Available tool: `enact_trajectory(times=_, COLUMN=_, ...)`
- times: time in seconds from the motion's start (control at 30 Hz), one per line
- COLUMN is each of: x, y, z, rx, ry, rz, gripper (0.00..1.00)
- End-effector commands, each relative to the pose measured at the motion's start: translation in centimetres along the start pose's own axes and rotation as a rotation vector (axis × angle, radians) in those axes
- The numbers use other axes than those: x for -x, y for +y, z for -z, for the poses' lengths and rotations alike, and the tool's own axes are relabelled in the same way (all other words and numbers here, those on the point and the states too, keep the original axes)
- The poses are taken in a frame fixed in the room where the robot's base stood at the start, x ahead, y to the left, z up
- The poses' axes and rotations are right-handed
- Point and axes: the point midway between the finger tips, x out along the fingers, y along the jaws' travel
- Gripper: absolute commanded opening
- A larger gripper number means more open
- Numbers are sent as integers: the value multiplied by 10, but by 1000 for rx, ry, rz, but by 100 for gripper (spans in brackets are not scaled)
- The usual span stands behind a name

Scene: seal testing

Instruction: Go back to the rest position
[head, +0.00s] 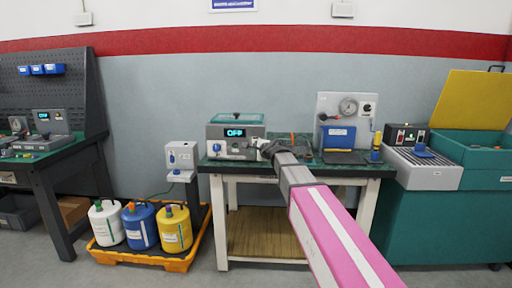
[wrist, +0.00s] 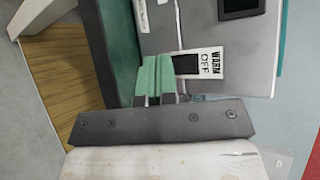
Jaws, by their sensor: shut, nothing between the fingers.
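My gripper (head: 263,146) is at the front right of a grey box machine with a green lid (head: 236,133) on the middle bench. Its display reads OFF. The wrist view shows my gripper's green fingertips (wrist: 155,75) shut together with nothing between them. They are close to the front face of the grey machine (wrist: 222,28), beside a WARM / OFF label (wrist: 200,64). I cannot tell whether they touch it. My arm reaches from the lower right of the head view to the machine and hides part of the bench.
The middle bench (head: 373,171) also carries a gauge panel (head: 345,107). A teal cabinet (head: 430,225) with a yellow lid stands right. An orange tray (head: 150,258) with three containers is on the floor at left. A dark workbench (head: 60,165) stands far left.

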Motion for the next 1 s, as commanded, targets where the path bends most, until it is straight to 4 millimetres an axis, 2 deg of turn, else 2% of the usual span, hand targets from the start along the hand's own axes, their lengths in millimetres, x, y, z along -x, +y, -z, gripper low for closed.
enact_trajectory(times=0.13, x=10, y=7, z=-7, rx=0, ry=0, rz=0, gripper=0)
enact_trajectory(times=0.47, x=10, y=8, z=-7, rx=1, ry=0, rz=-1, gripper=0)
enact_trajectory(times=0.57, x=13, y=18, z=-4, rx=26, ry=4, rz=-21, gripper=0)
enact_trajectory(times=0.67, x=23, y=49, z=6, rx=105, ry=11, rz=-89, gripper=0)
enact_trajectory(times=0.87, x=65, y=160, z=38, rx=395, ry=-3, rz=-359, gripper=0)
enact_trajectory(times=1.0, x=107, y=239, z=60, rx=593, ry=-56, rz=-575, gripper=0)
